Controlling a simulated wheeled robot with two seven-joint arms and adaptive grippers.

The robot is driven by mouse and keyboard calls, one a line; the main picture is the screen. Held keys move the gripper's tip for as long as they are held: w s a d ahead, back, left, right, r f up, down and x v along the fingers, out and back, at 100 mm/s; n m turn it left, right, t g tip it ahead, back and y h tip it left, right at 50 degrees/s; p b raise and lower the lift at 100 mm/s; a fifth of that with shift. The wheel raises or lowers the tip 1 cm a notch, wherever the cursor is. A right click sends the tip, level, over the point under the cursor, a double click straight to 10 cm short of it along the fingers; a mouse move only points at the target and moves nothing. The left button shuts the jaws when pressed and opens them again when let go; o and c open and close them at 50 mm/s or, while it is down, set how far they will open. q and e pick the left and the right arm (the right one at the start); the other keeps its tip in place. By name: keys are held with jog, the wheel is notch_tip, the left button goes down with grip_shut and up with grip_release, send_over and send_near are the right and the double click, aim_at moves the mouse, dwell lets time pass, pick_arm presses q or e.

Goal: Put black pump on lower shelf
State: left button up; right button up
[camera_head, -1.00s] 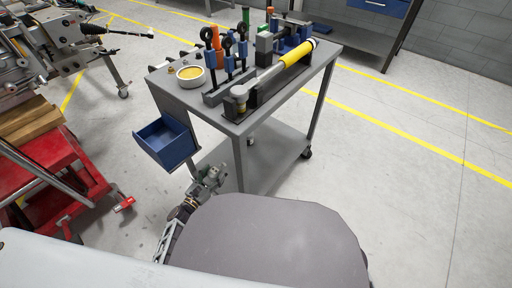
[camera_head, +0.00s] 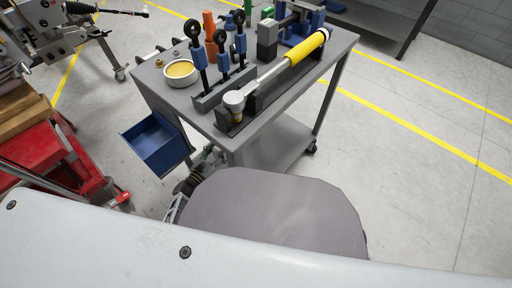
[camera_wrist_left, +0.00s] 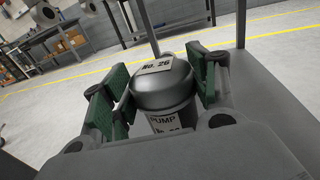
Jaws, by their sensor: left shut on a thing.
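The pump (camera_wrist_left: 165,85), dark and rounded with "No. 26" and "PUMP" labels, is between the green pads of my left gripper (camera_wrist_left: 158,92) in the left wrist view. The gripper is shut on it. In the head view, my left gripper (camera_head: 208,160) is low beside the cart's near-left side, right of the blue drawer, and mostly hidden by my own body. The pump cannot be made out there. The lower shelf (camera_head: 282,142) is partly visible and looks bare. I cannot tell whether the pump touches it. My right gripper is not in view.
The cart top (camera_head: 192,98) holds a yellow-handled wrench (camera_head: 295,54), eye bolts, a dish (camera_head: 181,72) and orange parts. An open blue drawer (camera_head: 156,145) sticks out left. A red cart (camera_head: 50,160) stands at left. Floor at right is clear.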

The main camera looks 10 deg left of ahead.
pick_arm(q)
jog(key=shift+f+b, duration=1.8)
jog(key=shift+f, duration=1.25)
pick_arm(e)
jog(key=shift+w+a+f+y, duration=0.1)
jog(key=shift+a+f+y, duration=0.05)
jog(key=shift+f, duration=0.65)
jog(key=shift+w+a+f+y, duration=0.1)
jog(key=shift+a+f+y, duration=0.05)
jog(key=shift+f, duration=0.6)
pick_arm(q)
jog(key=shift+f+b, duration=0.85)
jog(key=shift+f, duration=1)
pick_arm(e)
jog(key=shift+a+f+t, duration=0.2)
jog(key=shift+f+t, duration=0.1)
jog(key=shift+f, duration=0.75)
pick_arm(q)
jog(key=shift+f, duration=0.1)
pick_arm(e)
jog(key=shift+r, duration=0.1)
pick_arm(q)
jog(key=o, duration=1.4)
jog(key=shift+f, duration=0.1)
jog(key=shift+o, duration=0.2)
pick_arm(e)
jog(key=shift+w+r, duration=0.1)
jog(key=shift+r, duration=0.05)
